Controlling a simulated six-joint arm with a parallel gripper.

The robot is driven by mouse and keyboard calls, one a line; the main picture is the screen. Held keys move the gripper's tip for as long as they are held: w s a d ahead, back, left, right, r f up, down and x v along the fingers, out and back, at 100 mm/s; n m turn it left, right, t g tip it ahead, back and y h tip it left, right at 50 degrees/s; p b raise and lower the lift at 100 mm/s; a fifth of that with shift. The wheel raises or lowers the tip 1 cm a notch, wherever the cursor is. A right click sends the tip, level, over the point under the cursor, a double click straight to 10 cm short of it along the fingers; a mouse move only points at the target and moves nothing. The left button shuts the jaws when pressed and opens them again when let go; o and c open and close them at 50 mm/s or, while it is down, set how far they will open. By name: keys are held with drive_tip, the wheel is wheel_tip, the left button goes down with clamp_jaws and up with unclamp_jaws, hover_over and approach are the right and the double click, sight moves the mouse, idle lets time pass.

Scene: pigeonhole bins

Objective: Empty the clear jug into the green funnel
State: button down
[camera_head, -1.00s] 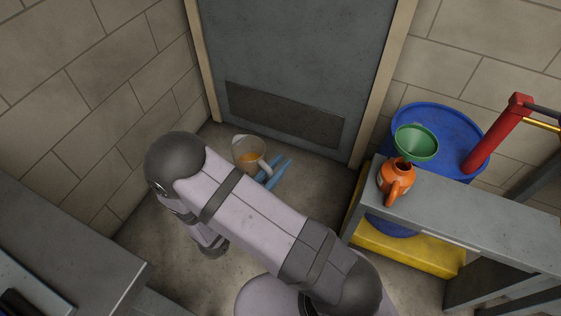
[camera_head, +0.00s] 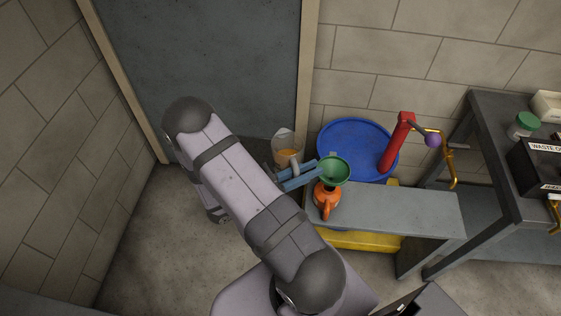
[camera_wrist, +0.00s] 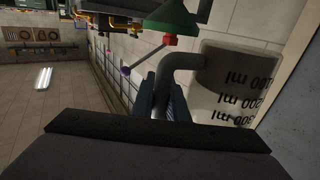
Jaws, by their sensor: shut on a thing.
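The clear jug (camera_head: 285,142) holds orange liquid and stands about upright in the head view, just left of the green funnel (camera_head: 336,169). My gripper (camera_head: 290,174) has its blue fingers shut on the jug's handle. In the wrist view the handle (camera_wrist: 176,70) runs between the fingers (camera_wrist: 162,98), and the jug's wall (camera_wrist: 235,85) shows printed ml marks. The funnel (camera_wrist: 168,18) also shows there, apart from the jug. In the head view it sits above an orange container (camera_head: 326,199) at the grey bench's left end.
A blue drum (camera_head: 358,140) with a red pump post (camera_head: 398,140) stands behind the bench (camera_head: 400,208). A yellow base (camera_head: 360,240) lies below. A darker table (camera_head: 510,170) with a black waste box (camera_head: 540,165) is at right.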

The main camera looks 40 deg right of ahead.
drive_tip(key=s+r+m+g+y+p, duration=0.2)
drive_tip(key=s+r+m+g+p, duration=0.15)
drive_tip(key=s+g, duration=0.2)
drive_tip(key=s+a+f+m+g+y+b, duration=0.1)
drive_tip(key=s+a+m+g+y+b, duration=0.1)
drive_tip(key=s+a+m+g+y, duration=0.5)
drive_tip(key=w+d+r+n+t+p, duration=0.1)
drive_tip(key=w+d+r+n+p, duration=0.1)
drive_tip(key=d+n+p, duration=0.2)
drive_tip(key=w+d+r+n+t+p, duration=0.1)
drive_tip(key=d+r+n+p, duration=0.2)
drive_tip(key=n, duration=0.7)
drive_tip(key=shift+w+d+r+y+p, duration=0.2)
drive_tip(key=shift+w+d+y+p, duration=0.35)
drive_tip(key=shift+d, duration=0.7)
drive_tip(key=shift+s+n, duration=0.15)
drive_tip(key=shift+n, duration=0.2)
